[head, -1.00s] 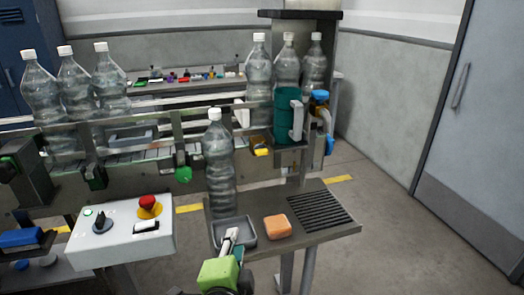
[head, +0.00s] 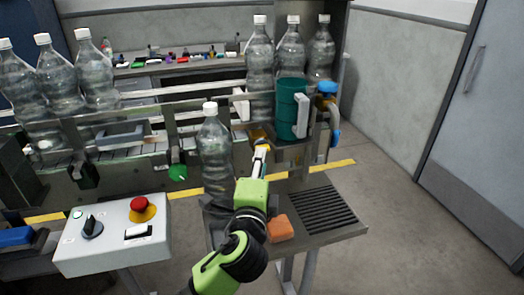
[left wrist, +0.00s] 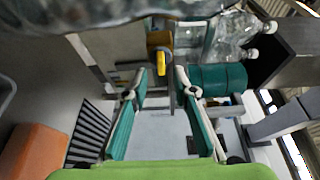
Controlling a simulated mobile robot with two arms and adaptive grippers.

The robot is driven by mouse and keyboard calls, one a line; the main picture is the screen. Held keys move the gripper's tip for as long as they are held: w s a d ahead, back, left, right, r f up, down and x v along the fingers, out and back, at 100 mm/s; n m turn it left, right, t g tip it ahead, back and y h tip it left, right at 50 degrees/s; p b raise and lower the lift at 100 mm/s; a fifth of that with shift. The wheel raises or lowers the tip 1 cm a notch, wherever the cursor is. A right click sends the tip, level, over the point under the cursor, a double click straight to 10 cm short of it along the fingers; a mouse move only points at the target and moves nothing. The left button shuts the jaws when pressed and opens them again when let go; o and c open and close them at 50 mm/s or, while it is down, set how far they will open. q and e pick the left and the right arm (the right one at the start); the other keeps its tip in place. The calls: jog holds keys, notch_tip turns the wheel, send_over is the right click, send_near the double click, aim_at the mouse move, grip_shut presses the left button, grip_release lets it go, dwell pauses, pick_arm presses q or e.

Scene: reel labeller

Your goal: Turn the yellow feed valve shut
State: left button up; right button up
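The yellow feed valve (head: 257,134) sits on the front of the bottling line, below the green drum; my left gripper partly covers it in the head view. In the left wrist view its yellow lever (left wrist: 163,63) hangs from a darker yellow body. My left gripper (head: 261,150) is raised in front of the valve. In the left wrist view the left gripper (left wrist: 161,78) has its two teal-padded fingers apart with nothing between the pads. The lever shows just beyond the fingertips, roughly centred between them; I cannot tell whether they touch. My right gripper is not in view.
A clear bottle (head: 213,150) stands close left of my left gripper. The green drum (head: 291,108) and blue-topped fitting (head: 327,90) are to the right. An orange sponge (head: 281,229) lies on the shelf (head: 345,232) below. A control box (head: 110,240) stands at lower left.

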pick_arm(q)
jog(key=w, duration=0.4)
jog(key=shift+d, duration=0.15)
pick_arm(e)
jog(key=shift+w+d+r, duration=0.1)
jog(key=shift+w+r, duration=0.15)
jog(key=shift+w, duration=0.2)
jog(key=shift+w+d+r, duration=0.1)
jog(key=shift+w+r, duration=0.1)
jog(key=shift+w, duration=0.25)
pick_arm(q)
jog(key=shift+c, duration=0.4)
grip_shut()
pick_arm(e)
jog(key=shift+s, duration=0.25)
pick_arm(q)
jog(key=shift+p, duration=0.35)
